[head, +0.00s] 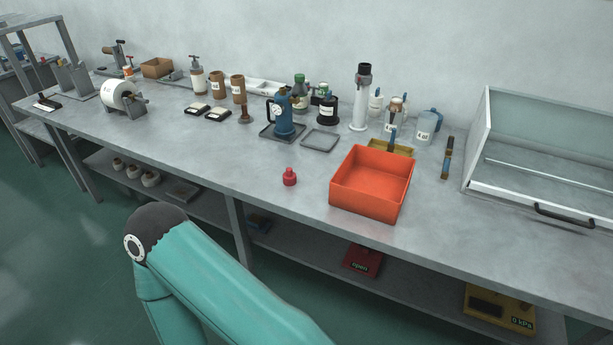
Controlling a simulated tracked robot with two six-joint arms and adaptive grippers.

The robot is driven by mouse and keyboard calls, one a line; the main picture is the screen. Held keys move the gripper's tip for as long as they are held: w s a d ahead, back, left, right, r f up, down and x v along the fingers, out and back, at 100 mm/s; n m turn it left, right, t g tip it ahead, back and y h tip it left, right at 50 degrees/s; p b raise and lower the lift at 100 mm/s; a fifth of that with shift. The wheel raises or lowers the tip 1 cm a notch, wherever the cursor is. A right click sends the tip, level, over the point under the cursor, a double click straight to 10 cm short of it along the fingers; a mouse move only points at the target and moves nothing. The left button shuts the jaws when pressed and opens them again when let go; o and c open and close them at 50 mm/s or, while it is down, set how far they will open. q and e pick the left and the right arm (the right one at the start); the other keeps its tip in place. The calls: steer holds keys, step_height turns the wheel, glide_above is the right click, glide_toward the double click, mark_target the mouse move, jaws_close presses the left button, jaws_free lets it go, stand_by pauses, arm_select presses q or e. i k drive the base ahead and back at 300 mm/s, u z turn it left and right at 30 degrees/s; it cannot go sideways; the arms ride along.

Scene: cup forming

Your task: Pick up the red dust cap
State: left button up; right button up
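The red dust cap (290,178) is a small red piece with a narrower top. It stands on the grey bench (250,172) near its front edge, just left of the orange bin, apart from it. Nothing is touching the cap. A teal arm link of mine fills the lower middle of the head view, in front of the bench. Neither of my grippers shows in this view.
The orange bin (372,183) stands right of the cap and looks empty. A blue pump-like device (284,118) on a tray and an empty grey frame (320,140) lie behind. A glass-fronted cabinet (545,150) is at right. The bench left of the cap is clear.

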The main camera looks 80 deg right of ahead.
mark_target(289, 178)
steer(key=u, duration=1.85)
steer(key=i, duration=0.1)
steer(key=z, duration=3.55)
steer(key=i, duration=0.45)
steer(key=z, duration=0.2)
steer(key=i, duration=0.6)
steer(key=u, duration=0.25)
steer(key=k, duration=0.8)
steer(key=z, duration=0.2)
steer(key=i, duration=0.95)
steer(key=u, duration=0.1)
